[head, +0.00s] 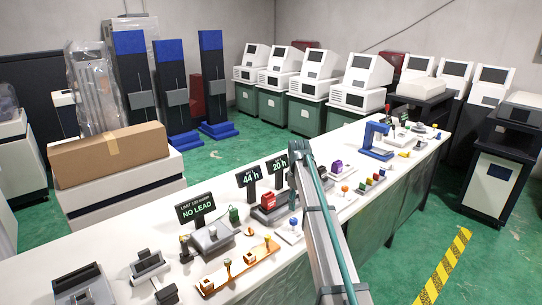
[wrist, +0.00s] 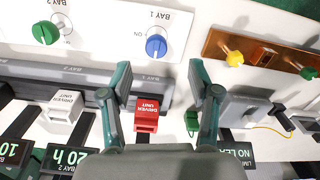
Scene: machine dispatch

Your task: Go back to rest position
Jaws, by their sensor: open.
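My gripper (wrist: 160,65) is open in the wrist view, with its two teal fingers spread apart. A red driver unit (wrist: 147,114) shows between the fingers, with gaps on both sides; it sits at the dark bay 1 slot. I cannot tell the height of the fingers above it. A white driver unit (wrist: 65,108) sits at bay 2, left of the fingers. In the head view, my arm reaches over the white bench (head: 80,247), and the fingers cannot be made out clearly.
Upright signs reading NO LEAD (head: 196,208), 44 h (head: 248,177) and 20 h (head: 277,164) stand along the bench. Blue (wrist: 156,46) and green (wrist: 46,33) knobs lie beyond the fingers. An orange-brown tray (head: 238,268) and a blue device (head: 375,140) share the bench. Green floor is open at right.

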